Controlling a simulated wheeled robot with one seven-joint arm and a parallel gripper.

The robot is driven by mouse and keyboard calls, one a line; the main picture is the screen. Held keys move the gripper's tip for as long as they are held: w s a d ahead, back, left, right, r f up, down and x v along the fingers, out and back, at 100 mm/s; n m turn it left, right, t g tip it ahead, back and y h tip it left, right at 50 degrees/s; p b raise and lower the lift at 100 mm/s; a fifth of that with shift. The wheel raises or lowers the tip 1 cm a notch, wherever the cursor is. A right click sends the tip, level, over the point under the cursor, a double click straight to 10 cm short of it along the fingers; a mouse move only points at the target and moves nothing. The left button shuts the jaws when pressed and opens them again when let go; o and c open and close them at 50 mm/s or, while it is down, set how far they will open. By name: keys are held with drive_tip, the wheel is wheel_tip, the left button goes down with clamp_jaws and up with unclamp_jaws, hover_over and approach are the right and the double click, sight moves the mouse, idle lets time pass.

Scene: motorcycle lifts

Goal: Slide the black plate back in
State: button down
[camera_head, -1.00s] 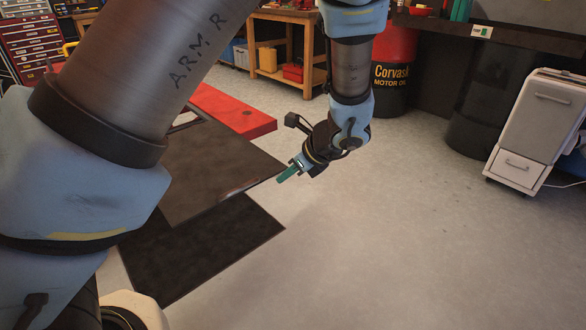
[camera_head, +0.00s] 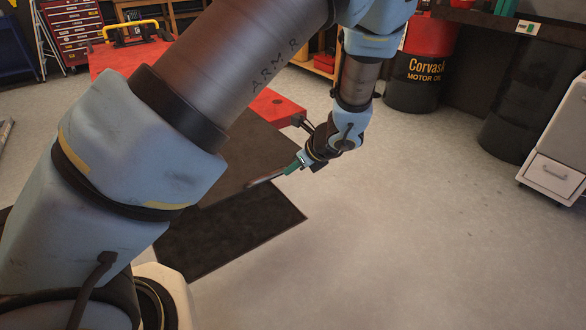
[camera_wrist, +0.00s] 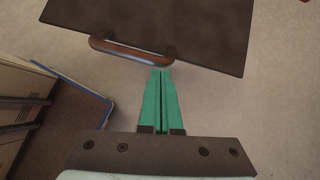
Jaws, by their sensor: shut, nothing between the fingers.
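The black plate (camera_head: 242,152) sticks out from the red lift (camera_head: 275,108) and hangs over the floor in the head view. It also fills the top of the wrist view (camera_wrist: 190,28). A brownish handle (camera_wrist: 125,50) sits along its near edge and shows in the head view (camera_head: 265,177). My gripper (camera_head: 286,171) has green fingers at the plate's outer edge. In the wrist view my gripper (camera_wrist: 161,72) is shut and empty, with its tips close to the handle's right end. I cannot tell whether they touch it.
A dark rectangle (camera_head: 225,235) lies on the floor below the plate. A Corvask oil drum (camera_head: 420,65) and a pale cabinet (camera_head: 560,150) stand to the right. A blue-edged, shelf-like object (camera_wrist: 85,95) is at left in the wrist view. Grey floor (camera_head: 400,210) is clear at right.

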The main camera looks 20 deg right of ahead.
drive_tip(key=w+a+p, duration=0.1)
drive_tip(key=w+a, duration=0.1)
drive_tip(key=w, duration=0.7)
drive_tip(key=w+a+p, duration=0.1)
drive_tip(key=w+p, duration=0.1)
drive_tip(key=w, duration=0.8)
drive_tip(key=w+a+p, duration=0.2)
drive_tip(key=w, duration=0.7)
drive_tip(key=shift+w+a, duration=0.35)
drive_tip(key=shift+w, duration=0.15)
drive_tip(key=shift+w+a, duration=0.1)
drive_tip(key=shift+a, duration=0.05)
drive_tip(key=shift+r, duration=0.1)
